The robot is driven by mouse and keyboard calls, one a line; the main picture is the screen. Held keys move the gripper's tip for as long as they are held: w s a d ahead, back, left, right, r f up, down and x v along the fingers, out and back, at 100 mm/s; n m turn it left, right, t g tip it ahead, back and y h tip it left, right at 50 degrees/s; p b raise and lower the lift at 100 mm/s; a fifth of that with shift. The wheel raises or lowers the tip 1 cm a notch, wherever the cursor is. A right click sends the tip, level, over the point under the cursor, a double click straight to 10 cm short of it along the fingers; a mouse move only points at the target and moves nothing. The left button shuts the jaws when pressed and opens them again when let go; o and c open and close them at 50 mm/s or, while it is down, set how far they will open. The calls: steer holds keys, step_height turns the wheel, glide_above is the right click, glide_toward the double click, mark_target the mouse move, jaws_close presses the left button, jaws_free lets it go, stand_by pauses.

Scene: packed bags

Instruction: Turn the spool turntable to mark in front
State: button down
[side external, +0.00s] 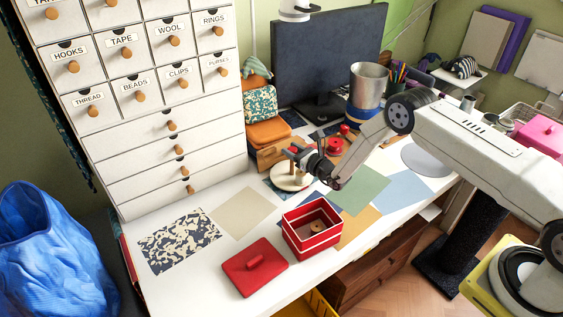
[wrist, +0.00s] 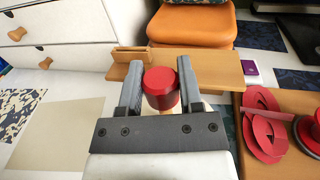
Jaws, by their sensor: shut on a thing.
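The spool turntable (side external: 288,183) is a round cream disc beside the drawer cabinet in the side view, with pale wooden upright parts on it. My gripper (side external: 300,158) is over its right side and partly hides it. In the wrist view my gripper (wrist: 160,85) has a finger on either side of a red cylindrical piece (wrist: 160,90) and is shut on it. A bit of wood shows under the red piece. My gripper's body covers most of the turntable there. I cannot make out the mark in either view.
An open red box (side external: 311,238) and its red lid (side external: 254,267) lie nearer the front. Orange cases (side external: 269,132) stand behind, by the white drawer cabinet (side external: 155,100). Red spools or discs (wrist: 262,125) lie on wood at right. Flat coloured sheets leave clear tabletop left.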

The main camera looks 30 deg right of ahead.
steer(key=shift+c, duration=1.3)
jaws_free()
steer(key=shift+s, duration=0.1)
steer(key=v, duration=0.7)
steer(key=shift+s, duration=0.3)
